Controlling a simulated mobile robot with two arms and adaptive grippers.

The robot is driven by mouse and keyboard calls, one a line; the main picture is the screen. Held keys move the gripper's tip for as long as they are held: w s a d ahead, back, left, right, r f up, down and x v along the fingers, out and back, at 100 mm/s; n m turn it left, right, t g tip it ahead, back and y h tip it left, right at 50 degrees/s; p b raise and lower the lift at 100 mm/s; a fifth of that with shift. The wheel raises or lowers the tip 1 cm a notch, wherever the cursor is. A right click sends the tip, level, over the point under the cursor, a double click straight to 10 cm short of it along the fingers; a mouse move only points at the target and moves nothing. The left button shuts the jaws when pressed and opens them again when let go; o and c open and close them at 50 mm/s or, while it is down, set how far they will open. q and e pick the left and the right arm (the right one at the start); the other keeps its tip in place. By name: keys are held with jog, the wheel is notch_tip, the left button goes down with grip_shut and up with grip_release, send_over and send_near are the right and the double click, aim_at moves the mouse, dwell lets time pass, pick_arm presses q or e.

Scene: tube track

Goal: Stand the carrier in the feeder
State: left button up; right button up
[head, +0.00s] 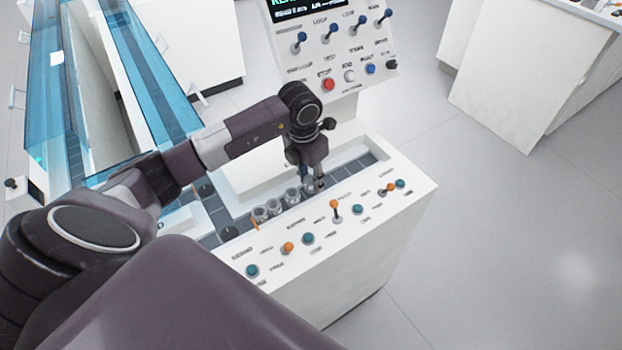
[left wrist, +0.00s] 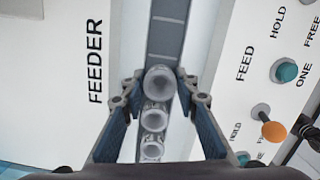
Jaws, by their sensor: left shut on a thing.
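My left gripper (head: 314,184) points down over the feeder track (head: 352,170) and is shut on a grey, see-through carrier (left wrist: 160,81). The carrier is upright between the fingertips, its round open top facing the wrist camera. It is at or just above the dark segmented track, which also shows in the left wrist view (left wrist: 166,38); I cannot tell if it touches. The word FEEDER is on the white housing. My right gripper is not in view.
A white front panel (head: 405,205) with orange and teal buttons and small levers borders the track. A control console (head: 335,50) with blue-tipped levers stands behind. A blue transparent cover (head: 50,90) is at left. Open floor lies to the right.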

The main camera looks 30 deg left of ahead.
pick_arm(q)
jog(key=shift+f+b, duration=0.3)
jog(key=shift+f, duration=0.05)
jog(key=shift+s+f+b, duration=0.15)
jog(key=shift+f+b, duration=0.1)
jog(key=shift+b, duration=0.05)
dwell(0.5)
jog(key=shift+s+f, duration=0.1)
jog(key=o, duration=0.8)
jog(key=shift+f, duration=0.1)
jog(key=shift+o, duration=0.7)
jog(key=shift+f, duration=0.15)
